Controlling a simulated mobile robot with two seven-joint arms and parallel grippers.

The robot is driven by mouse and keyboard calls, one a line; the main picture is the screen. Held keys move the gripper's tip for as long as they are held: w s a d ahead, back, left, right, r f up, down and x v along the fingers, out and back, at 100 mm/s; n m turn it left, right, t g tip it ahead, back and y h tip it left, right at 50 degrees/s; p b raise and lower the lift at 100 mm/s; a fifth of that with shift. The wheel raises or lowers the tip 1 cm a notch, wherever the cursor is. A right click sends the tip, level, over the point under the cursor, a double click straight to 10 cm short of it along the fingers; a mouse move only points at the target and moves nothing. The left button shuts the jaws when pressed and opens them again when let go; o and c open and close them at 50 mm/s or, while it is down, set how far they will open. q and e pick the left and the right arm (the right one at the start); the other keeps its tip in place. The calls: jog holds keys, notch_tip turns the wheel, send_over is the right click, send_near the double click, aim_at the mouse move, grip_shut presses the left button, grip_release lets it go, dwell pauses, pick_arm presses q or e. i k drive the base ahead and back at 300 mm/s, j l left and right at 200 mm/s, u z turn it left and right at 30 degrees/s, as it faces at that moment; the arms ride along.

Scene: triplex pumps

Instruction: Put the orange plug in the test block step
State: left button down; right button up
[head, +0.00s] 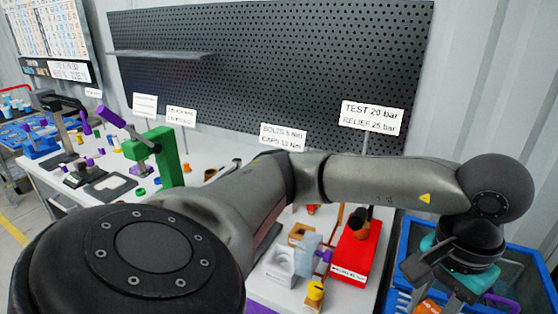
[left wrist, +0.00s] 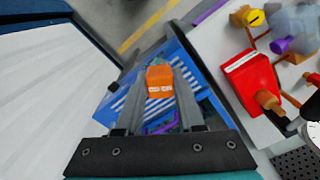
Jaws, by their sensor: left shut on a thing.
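An orange plug (left wrist: 159,80) with white marks on its face sits between the fingertips of my left gripper (left wrist: 160,92) in the left wrist view. The gripper is shut on it. In the head view my left arm reaches across to the right, and the plug's orange (head: 430,307) shows at the bottom edge, over the blue crate. A red block (head: 357,258) with a white label and a dark-topped orange-brown fitting stands on the bench, left of the crate. I cannot read whether its label names the test block. My right gripper is not in view.
The blue crate (head: 529,260) stands at the bench's right end; it also shows under the gripper in the left wrist view (left wrist: 203,78). A white block (head: 281,266), a clear part with purple (head: 310,250) and a yellow cap (head: 315,291) crowd the bench beside the red block.

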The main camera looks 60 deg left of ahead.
aim_at(284, 260)
jog(key=k+u, duration=0.15)
jog(key=u, duration=0.25)
jog(key=k+j+u, duration=0.1)
jog(key=u, duration=0.3)
jog(key=i+j+u, duration=0.2)
jog(key=i, duration=0.15)
jog(key=i+j+u, duration=0.2)
jog(key=i+l, duration=0.05)
jog(key=i, duration=0.05)
